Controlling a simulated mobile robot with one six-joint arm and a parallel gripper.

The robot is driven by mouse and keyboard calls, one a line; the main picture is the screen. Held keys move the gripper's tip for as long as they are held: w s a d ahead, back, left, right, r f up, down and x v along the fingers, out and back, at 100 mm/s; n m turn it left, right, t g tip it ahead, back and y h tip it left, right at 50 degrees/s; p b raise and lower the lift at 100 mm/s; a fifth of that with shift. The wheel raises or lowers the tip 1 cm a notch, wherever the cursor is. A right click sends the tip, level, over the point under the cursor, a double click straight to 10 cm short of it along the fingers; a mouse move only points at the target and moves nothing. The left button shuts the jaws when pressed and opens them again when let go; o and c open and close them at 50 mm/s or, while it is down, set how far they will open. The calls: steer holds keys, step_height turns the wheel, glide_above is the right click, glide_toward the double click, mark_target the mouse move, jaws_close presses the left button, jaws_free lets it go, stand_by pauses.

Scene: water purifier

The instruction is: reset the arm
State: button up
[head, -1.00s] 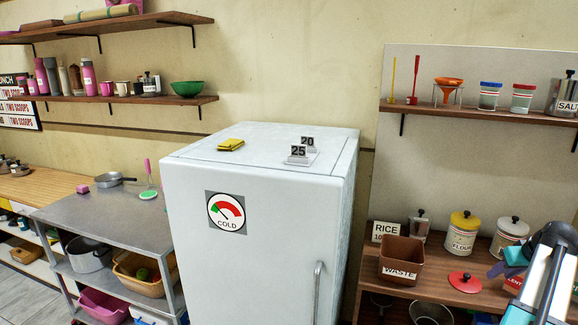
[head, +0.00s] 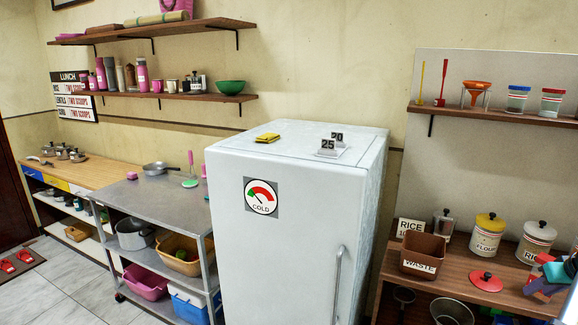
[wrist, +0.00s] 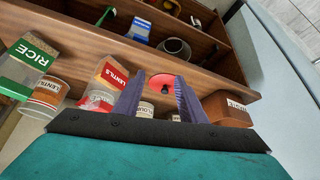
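My gripper (wrist: 161,92) is in the wrist view with its two purple fingers apart and nothing held between them. Past the fingers, a red lid (wrist: 165,82) with a black knob lies on the wooden shelf. In the head view, part of my arm shows at the right edge, in front of the shelf with the flour canister (head: 487,240) and the red lid (head: 486,281). The fingertips cannot be made out clearly there.
A brown waste bin (head: 422,257) stands left of the lid. Lentil and rice containers (wrist: 44,98) sit close by on the left in the wrist view. A white fridge (head: 285,240) stands left of the shelf. Grey floor (head: 55,295) is open at far left.

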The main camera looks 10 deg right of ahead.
steer(key=w+a+f+n+g+y, duration=0.1)
steer(key=w+a+f+n+y, duration=0.1)
steer(key=w+a+f, duration=0.7)
steer(key=w+a+f+n+y, duration=0.1)
steer(key=w+a+f, duration=0.55)
steer(key=a, duration=0.35)
steer(key=a+f+n+g+y, duration=0.1)
steer(key=a+f+n+g, duration=0.1)
steer(key=a+f, duration=0.8)
steer(key=a+f+n+g+y, duration=0.15)
steer(key=a+f, duration=0.45)
steer(key=a, duration=0.8)
steer(key=s+a+f+n+g, duration=0.1)
steer(key=s+a+f+g, duration=0.1)
steer(key=s+a+f, duration=0.65)
steer(key=s+a+f+g, duration=0.2)
steer(key=s+a+f, duration=0.3)
steer(key=a, duration=0.6)
steer(key=s+a+f+m+g+h, duration=0.1)
steer(key=s+f+h, duration=0.1)
steer(key=s, duration=0.6)
steer(key=s+a+f+m+g+h, duration=0.1)
steer(key=s+a+f+m+g, duration=0.1)
steer(key=s, duration=0.7)
steer(key=shift+s+a+f+h, duration=0.15)
steer(key=shift+a+f+h, duration=0.15)
steer(key=shift+f, duration=0.3)
